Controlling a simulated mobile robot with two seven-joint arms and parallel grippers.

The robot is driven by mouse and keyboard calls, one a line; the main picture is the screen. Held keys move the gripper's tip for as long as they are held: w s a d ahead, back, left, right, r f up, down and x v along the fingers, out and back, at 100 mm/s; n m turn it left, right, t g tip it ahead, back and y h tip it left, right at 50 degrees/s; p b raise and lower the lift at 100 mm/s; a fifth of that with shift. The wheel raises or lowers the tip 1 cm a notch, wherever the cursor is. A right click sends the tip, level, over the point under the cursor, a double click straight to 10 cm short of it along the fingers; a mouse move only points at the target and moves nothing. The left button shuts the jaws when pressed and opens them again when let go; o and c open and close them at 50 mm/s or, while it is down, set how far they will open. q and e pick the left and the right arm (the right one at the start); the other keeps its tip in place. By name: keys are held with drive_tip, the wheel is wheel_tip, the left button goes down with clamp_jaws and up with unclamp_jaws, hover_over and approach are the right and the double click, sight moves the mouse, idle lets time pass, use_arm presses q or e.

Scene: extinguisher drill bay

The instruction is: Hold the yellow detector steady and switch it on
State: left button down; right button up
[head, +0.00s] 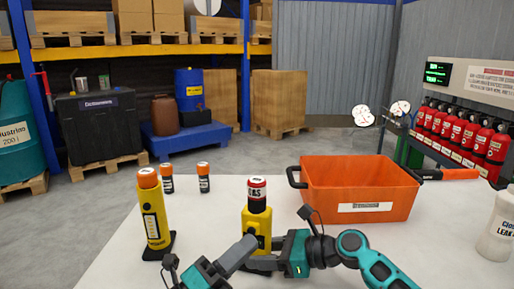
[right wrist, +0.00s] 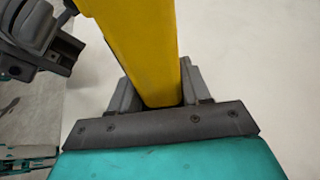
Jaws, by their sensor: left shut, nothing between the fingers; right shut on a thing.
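The yellow detector (head: 249,226) is upright at the front middle of the white table, with a dark cylinder with a red-and-white "GAS" label (head: 257,190) at its top. My right gripper (head: 264,261) reaches in from the right and is shut on the detector's lower part. The right wrist view shows the yellow body (right wrist: 148,50) between its fingers (right wrist: 155,92). My left gripper (head: 246,249) is shut and empty, its tip close in front of the detector's left side. I cannot tell whether it touches. The fingers hide the detector's lower front.
Another yellow device (head: 155,217) with an orange top stands on a black base at left. Two small orange-capped bottles (head: 204,178) stand behind it. An orange bin (head: 358,185) is at back right, and a white bottle (head: 498,228) at the right edge. Red extinguishers (head: 457,133) line the wall.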

use_arm(q)
drive_tip(key=shift+s, duration=0.1)
use_arm(e)
drive_tip(key=o, duration=1.1)
drive_tip(key=shift+c, duration=0.2)
use_arm(q)
drive_tip(key=s, duration=0.2)
drive_tip(key=s+a, duration=0.1)
drive_tip(key=s, duration=0.2)
drive_tip(key=shift+s+a, duration=0.2)
drive_tip(key=shift+s, duration=0.1)
use_arm(e)
drive_tip(key=shift+d, duration=0.1)
